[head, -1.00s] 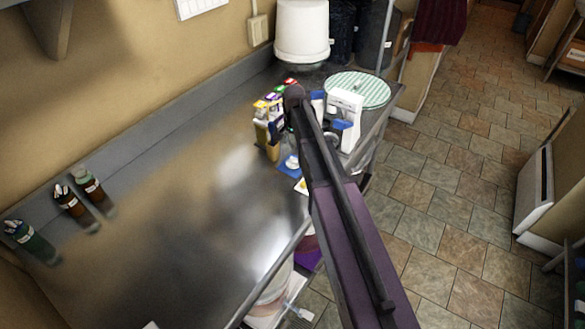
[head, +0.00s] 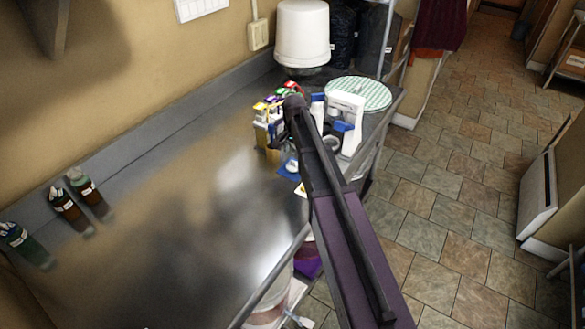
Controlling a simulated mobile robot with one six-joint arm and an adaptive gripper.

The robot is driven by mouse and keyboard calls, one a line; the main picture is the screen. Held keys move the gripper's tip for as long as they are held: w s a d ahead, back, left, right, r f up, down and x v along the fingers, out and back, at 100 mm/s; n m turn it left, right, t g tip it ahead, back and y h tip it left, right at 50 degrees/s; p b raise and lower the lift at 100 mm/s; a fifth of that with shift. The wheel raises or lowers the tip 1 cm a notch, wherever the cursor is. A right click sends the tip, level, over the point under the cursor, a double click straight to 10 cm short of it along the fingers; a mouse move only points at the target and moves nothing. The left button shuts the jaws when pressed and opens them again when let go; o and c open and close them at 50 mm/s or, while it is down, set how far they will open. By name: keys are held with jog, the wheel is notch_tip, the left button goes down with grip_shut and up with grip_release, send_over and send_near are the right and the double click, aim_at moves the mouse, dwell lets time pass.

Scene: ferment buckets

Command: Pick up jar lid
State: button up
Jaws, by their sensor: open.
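I cannot make out a jar lid with certainty. A round green-and-white striped disc (head: 362,93) lies at the far right end of the metal counter; I cannot tell whether it is a lid. My gripper is not clearly visible; the dark column in front hides much of that area.
The metal counter (head: 170,205) has a wide bare middle. Small coloured boxes (head: 262,118) stand near its far end, left of the column. A white bucket (head: 302,35) stands behind them. Several dark bottles (head: 66,208) stand along the wall at left. Tiled floor (head: 455,185) is open at right.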

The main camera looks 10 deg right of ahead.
aim_at(294, 162)
jog(key=shift+w+f+b, duration=0.1)
jog(key=shift+f+b, duration=2.25)
jog(key=shift+f, duration=0.2)
grip_shut()
jog(key=shift+r, duration=0.15)
notch_tip(294, 162, up, 3)
jog(key=p, duration=0.3)
jog(key=shift+r, duration=0.15)
jog(key=s+d, duration=0.2)
jog(key=s, duration=0.2)
jog(key=s+d+r+p, duration=0.1)
jog(key=s+d, duration=0.2)
jog(key=s, duration=0.2)
jog(key=s+d+p, duration=0.1)
jog(key=s+d, duration=0.1)
jog(key=s, duration=0.3)
jog(key=shift+d+r, duration=0.25)
jog(key=shift+d, duration=0.05)
